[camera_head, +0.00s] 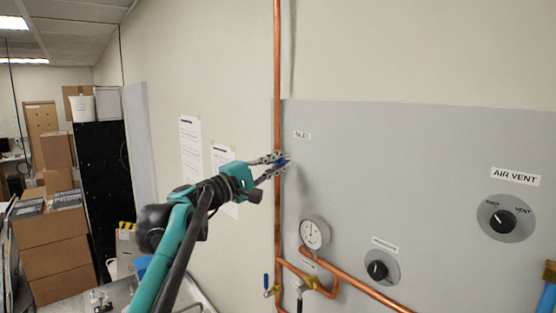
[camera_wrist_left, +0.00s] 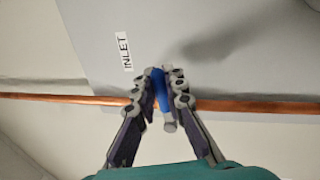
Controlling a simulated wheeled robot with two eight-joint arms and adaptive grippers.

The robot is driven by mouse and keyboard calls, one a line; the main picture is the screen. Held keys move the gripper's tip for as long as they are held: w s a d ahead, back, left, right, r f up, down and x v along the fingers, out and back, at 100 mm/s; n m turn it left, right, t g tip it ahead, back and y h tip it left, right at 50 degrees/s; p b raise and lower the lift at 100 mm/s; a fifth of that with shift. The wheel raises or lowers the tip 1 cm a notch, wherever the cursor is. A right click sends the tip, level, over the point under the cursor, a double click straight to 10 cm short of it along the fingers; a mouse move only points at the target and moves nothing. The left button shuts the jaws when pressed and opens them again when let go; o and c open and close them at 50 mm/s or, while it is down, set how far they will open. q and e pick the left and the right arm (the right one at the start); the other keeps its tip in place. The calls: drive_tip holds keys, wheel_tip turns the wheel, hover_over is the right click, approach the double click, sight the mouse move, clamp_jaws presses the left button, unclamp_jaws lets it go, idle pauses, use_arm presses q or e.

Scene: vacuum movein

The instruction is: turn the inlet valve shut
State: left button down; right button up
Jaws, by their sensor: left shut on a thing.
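The inlet valve's blue handle (camera_wrist_left: 160,88) is between the fingers of my left gripper (camera_wrist_left: 168,80) in the left wrist view. The fingers are shut on it. There the handle looks roughly crosswise to the copper pipe (camera_wrist_left: 240,105). An "INLET" label (camera_wrist_left: 126,52) is on the grey panel beside it. In the head view my left gripper (camera_head: 281,163) reaches the vertical copper pipe (camera_head: 277,80) at the panel's left edge. Only a bit of blue handle shows there; the fingers hide most of the valve. My right gripper is out of view.
An "AIR VENT" knob (camera_head: 502,222) is at the right. Cardboard boxes (camera_head: 55,255) stand far left.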

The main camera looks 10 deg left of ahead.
use_arm(q)
drive_tip(key=shift+f+m, duration=0.4)
drive_tip(key=shift+m, duration=0.4)
drive_tip(key=c, duration=1.6)
unclamp_jaws()
drive_tip(key=shift+o, duration=0.2)
drive_tip(key=v, duration=1.2)
drive_tip(key=shift+w+f, duration=0.1)
